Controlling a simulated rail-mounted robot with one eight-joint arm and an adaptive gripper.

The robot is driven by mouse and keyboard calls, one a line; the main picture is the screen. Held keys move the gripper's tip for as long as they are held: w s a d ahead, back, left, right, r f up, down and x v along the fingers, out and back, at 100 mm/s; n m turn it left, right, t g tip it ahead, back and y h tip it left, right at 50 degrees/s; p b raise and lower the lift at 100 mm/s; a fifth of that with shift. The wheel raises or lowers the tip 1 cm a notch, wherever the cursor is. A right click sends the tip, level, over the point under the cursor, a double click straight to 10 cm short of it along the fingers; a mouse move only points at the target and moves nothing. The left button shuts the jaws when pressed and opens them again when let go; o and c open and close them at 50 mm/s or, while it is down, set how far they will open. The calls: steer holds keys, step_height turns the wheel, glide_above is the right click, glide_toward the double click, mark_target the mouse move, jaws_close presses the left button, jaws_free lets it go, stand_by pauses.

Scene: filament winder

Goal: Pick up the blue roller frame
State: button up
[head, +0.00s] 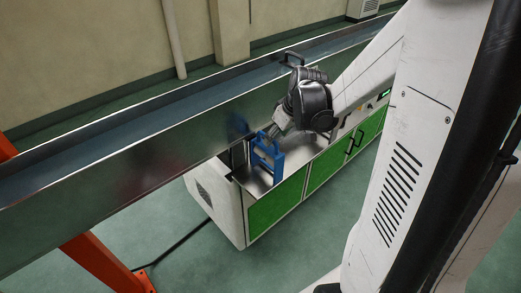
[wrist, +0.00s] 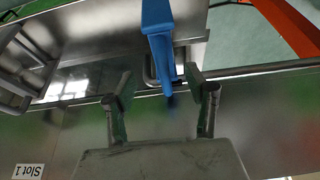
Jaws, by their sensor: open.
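The blue roller frame (head: 267,158) stands upright on the metal top of the green-and-white cabinet, close to the trough's side. It also shows in the wrist view (wrist: 160,45), at top centre, as a narrow blue bar pointing down between the finger lines. My gripper (wrist: 157,92) is open, with its two dark fingers apart and nothing held between them. The lower end of the blue frame shows close to the gap between the fingertips; contact cannot be told. In the head view my gripper is beside the frame, on its upper right, its fingers mostly hidden by the wrist.
A long metal trough (head: 180,125) runs behind the cabinet (head: 275,208). Orange legs (head: 100,262) stand at lower left. The floor in front is clear.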

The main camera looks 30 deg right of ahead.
mark_target(267, 149)
steer(key=shift+a+b+x, duration=0.15)
steer(key=shift+b+x, duration=0.1)
steer(key=shift+x, duration=2)
steer(key=shift+a+b+x, duration=0.1)
steer(key=shift+b+x, duration=0.1)
steer(key=shift+x, duration=2.05)
steer(key=shift+c, duration=0.5)
jaws_close()
